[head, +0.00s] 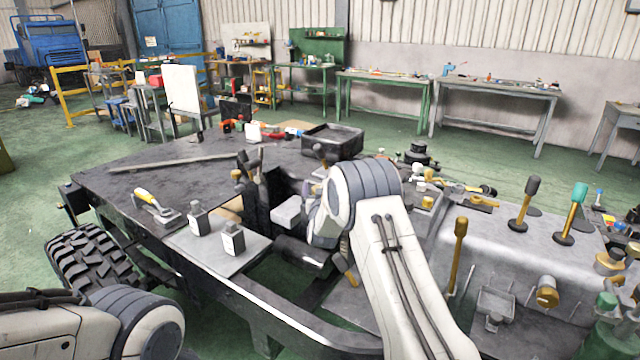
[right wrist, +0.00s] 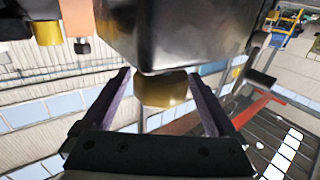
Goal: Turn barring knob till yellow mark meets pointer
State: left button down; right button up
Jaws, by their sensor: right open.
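In the right wrist view a brass-coloured round knob (right wrist: 165,89) sticks out from under a dark, glossy housing (right wrist: 180,30). It may be the barring knob; I cannot tell for sure. My right gripper (right wrist: 160,75) is open, with one finger on each side of this knob. I cannot tell whether either finger touches it. In the head view my right arm reaches down into the chassis, and its forearm hides most of the gripper and the knob. I cannot make out a yellow mark or a pointer in either view. Only my left arm's links show at lower left; its gripper is out of view.
Upright levers (head: 460,250) and a brass fitting (head: 547,291) stand on the grey block at right. A black tray (head: 333,141) sits behind. An orange-brown part (right wrist: 75,18) is near the housing.

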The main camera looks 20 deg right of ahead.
jog(key=shift+x, duration=0.8)
